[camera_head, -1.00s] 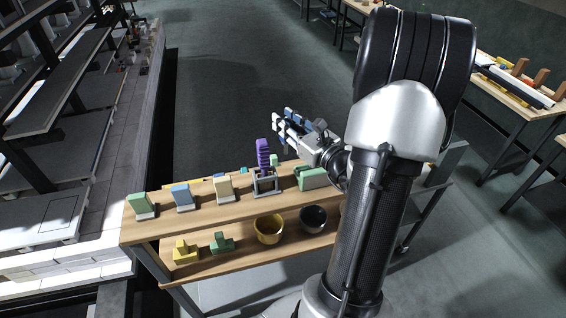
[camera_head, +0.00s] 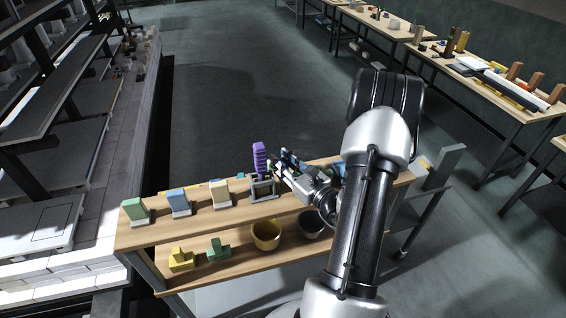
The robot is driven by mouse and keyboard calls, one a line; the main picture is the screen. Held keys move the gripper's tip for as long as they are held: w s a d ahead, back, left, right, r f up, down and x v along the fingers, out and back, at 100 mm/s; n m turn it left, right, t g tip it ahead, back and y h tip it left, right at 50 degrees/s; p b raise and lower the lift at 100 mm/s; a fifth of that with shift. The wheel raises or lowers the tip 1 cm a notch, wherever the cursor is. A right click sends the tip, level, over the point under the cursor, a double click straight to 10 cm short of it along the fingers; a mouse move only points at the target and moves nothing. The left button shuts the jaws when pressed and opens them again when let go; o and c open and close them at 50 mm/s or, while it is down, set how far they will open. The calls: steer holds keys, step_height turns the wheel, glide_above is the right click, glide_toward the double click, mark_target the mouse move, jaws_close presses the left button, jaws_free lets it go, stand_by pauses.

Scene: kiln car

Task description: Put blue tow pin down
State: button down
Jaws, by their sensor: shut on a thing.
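My gripper (camera_head: 285,168) is over the right half of the bench's upper shelf (camera_head: 196,222), close to the right of a purple ribbed piece (camera_head: 260,160). It is shut on a small bluish thing, which I take for the blue tow pin (camera_head: 287,156). The fingers partly cover it, so its full shape does not show. The purple piece stands upright at a grey open-frame holder (camera_head: 262,189). I cannot tell whether the gripper or pin touches the shelf. My gripper and arm hide part of the shelf's right end.
Green (camera_head: 134,210), blue (camera_head: 178,202) and beige (camera_head: 220,193) blocks stand on grey bases on the left. Below are a yellow stepped piece (camera_head: 180,258), a green one (camera_head: 218,248), a yellow bowl (camera_head: 266,234) and a grey bowl (camera_head: 312,224). Floor behind is clear.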

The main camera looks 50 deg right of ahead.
steer(key=shift+f, duration=0.2)
steer(key=c, duration=1.3)
jaws_free()
steer(key=shift+c, duration=0.2)
steer(key=shift+r, duration=0.15)
steer(key=shift+r, duration=0.15)
steer(key=s+a, duration=0.2)
steer(key=s, duration=0.9)
steer(key=shift+s+b, duration=0.4)
steer(key=shift+b, duration=0.05)
